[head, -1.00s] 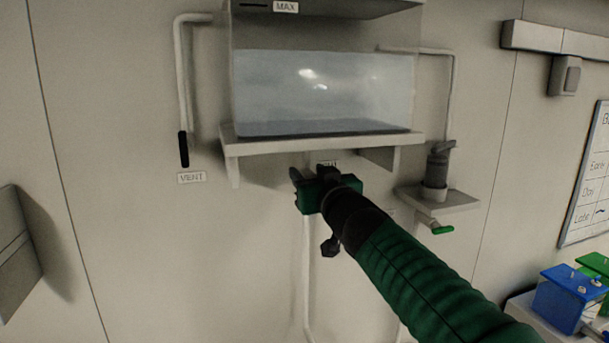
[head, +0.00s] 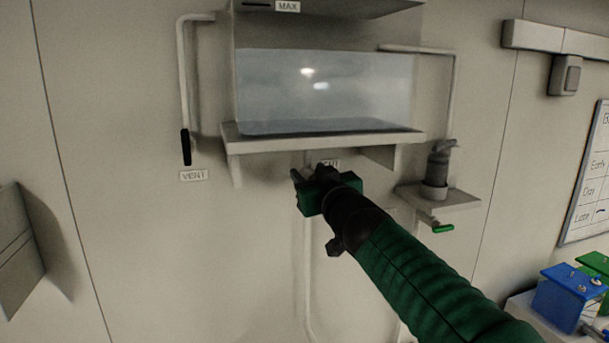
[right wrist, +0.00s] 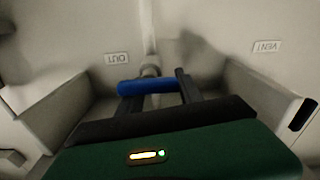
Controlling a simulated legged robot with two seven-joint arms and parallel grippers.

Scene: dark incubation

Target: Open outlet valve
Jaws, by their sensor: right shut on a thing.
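The outlet valve's blue handle (right wrist: 150,86) lies crosswise on a pale vertical pipe in the right wrist view, which is upside down. An OUT label (right wrist: 117,58) is beside it. My right gripper (right wrist: 158,90) is shut on the blue handle, with one dark finger at each end of it. In the head view my right gripper (head: 306,176) is just under the tank shelf, and its green body and wrist hide the handle. My left gripper is not in view.
The water tank (head: 325,90) stands on a wall shelf (head: 300,146) just above my gripper. A black vent handle (head: 185,147) hangs at left above a VENT label (head: 193,176). At right, a small shelf (head: 445,199) holds a grey cylinder (head: 436,168), with a green handle (head: 443,228) below.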

